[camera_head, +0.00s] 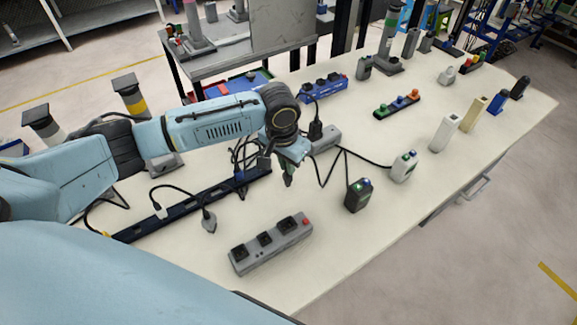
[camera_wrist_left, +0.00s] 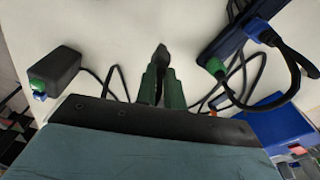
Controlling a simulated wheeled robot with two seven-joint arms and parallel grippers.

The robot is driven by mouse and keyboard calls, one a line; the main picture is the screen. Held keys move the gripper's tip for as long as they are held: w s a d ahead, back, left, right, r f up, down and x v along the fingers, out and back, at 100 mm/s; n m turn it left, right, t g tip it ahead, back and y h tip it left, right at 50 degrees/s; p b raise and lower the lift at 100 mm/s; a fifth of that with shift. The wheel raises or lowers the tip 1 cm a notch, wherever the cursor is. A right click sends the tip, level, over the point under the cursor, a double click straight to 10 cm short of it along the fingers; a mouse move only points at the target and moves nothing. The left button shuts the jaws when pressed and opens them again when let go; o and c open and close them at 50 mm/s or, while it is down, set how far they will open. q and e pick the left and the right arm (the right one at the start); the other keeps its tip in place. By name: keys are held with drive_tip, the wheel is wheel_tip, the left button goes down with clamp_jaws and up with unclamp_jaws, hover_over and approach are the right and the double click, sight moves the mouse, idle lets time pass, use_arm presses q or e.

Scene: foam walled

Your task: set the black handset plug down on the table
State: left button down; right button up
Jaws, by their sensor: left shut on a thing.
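My left gripper (camera_head: 288,176) reaches in from the left and points down over the middle of the table (camera_head: 340,230). In the left wrist view its green fingers (camera_wrist_left: 160,85) are shut on a small black plug (camera_wrist_left: 161,55), taken to be the black handset plug. The plug sticks out past the fingertips over the pale tabletop. In the head view the plug is mostly hidden by the fingers, and I cannot tell its gap to the table. My right gripper is not in view.
A grey power strip (camera_head: 270,243) lies in front of the gripper, and a black charger (camera_head: 358,195) with a cable to its right. A long dark rail (camera_head: 180,207) and loose cables lie to the left. Bare tabletop shows between the strip and charger.

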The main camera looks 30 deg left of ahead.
use_arm(q)
drive_tip(key=shift+f, duration=0.7)
drive_tip(key=c, duration=1.5)
unclamp_jaws()
drive_tip(key=shift+f, duration=0.1)
drive_tip(key=shift+r, duration=0.2)
wheel_tip(320, 180, up, 12)
drive_tip(key=s+p, duration=0.1)
drive_tip(key=shift+s+a+p, duration=0.15)
drive_tip(key=shift+a+p, duration=0.05)
drive_tip(key=shift+p, duration=0.2)
drive_tip(key=shift+f, duration=0.1)
